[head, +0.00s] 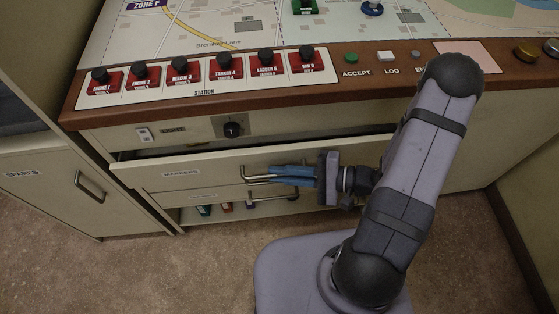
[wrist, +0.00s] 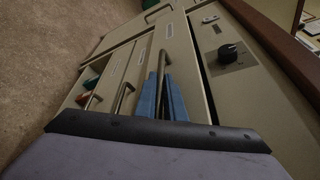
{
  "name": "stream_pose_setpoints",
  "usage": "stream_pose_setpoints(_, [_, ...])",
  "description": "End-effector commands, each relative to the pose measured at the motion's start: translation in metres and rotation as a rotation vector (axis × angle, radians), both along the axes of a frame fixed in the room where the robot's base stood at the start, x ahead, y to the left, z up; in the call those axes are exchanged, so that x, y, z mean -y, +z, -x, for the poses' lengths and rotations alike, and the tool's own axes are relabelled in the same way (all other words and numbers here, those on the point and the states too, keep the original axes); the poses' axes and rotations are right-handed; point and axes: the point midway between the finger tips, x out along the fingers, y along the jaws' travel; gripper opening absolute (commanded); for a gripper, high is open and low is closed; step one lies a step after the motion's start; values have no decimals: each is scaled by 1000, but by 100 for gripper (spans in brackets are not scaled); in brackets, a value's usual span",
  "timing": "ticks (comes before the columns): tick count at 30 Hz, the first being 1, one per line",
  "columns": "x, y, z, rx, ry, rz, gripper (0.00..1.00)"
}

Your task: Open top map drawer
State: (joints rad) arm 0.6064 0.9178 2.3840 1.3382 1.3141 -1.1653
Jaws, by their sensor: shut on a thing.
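The top drawer (head: 218,170) is a cream front under the console's wooden edge, with a small label that seems to read "MARKERS". It stands partly out, with a dark gap above its front. My gripper (head: 272,175) has blue fingers shut on the drawer's metal bar handle (head: 252,177). In the wrist view, the blue fingers (wrist: 162,84) lie on both sides of the handle (wrist: 160,68), and the drawer front (wrist: 178,55) has the dark gap beside it. The drawer's inside is mostly hidden.
A lower drawer with its own handle (head: 262,197) sits just beneath. Several coloured items (head: 226,208) stand on an open shelf below. A black knob (head: 232,129) is above the drawer. A cabinet (head: 55,190) labelled "SPARES" stands at left. The carpet (head: 220,255) in front is clear.

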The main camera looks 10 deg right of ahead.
Motion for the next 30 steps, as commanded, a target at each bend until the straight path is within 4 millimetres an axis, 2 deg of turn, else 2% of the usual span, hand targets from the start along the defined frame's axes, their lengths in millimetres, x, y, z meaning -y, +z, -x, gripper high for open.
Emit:
stream_pose_setpoints(3, [1,0,6,3,-3,3,0])
stream_pose_setpoints(10, [1,-1,5,4,-2,5,0])
stream_pose_setpoints(11, [1,-1,5,4,-2,5,16])
stream_pose_setpoints(23, [3,1,6,5,-2,3,17])
stream_pose_setpoints(30, [23,6,12,6,-7,4,17])
